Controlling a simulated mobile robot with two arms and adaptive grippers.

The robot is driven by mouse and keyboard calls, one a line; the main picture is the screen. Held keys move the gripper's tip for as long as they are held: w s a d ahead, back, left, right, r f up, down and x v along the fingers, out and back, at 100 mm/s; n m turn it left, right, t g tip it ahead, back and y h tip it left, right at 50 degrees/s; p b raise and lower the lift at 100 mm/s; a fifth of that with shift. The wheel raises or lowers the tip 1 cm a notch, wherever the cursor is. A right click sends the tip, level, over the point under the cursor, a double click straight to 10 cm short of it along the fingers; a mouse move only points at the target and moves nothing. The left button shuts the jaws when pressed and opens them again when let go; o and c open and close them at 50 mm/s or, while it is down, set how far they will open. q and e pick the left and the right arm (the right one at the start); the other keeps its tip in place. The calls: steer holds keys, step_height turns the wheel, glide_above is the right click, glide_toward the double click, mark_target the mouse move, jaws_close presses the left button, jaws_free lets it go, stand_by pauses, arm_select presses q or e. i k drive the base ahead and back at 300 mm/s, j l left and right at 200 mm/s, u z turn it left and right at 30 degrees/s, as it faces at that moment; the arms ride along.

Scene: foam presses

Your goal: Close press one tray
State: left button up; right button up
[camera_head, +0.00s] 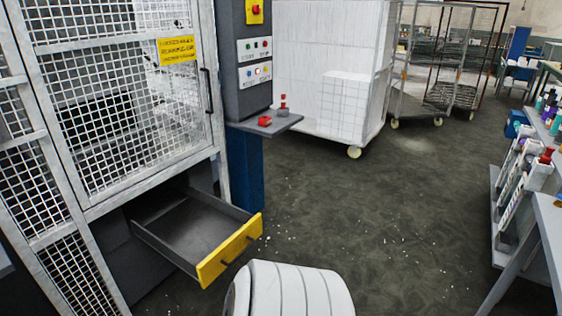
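The press tray (196,232) is a dark grey drawer with a yellow front panel (230,250) and a small dark handle (232,252). It is pulled out from the lower part of the press, below the mesh cage door (120,110), and looks empty. No gripper is in view.
A control column (247,70) with buttons and a small shelf (268,122) stands right of the cage. A white block on a wheeled cart (335,70) and a wire rack (455,65) are behind. A bench with bottles (535,150) is at right. The middle floor (400,210) is clear.

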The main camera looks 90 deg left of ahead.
mark_target(205, 234)
steer(key=u, duration=3.15)
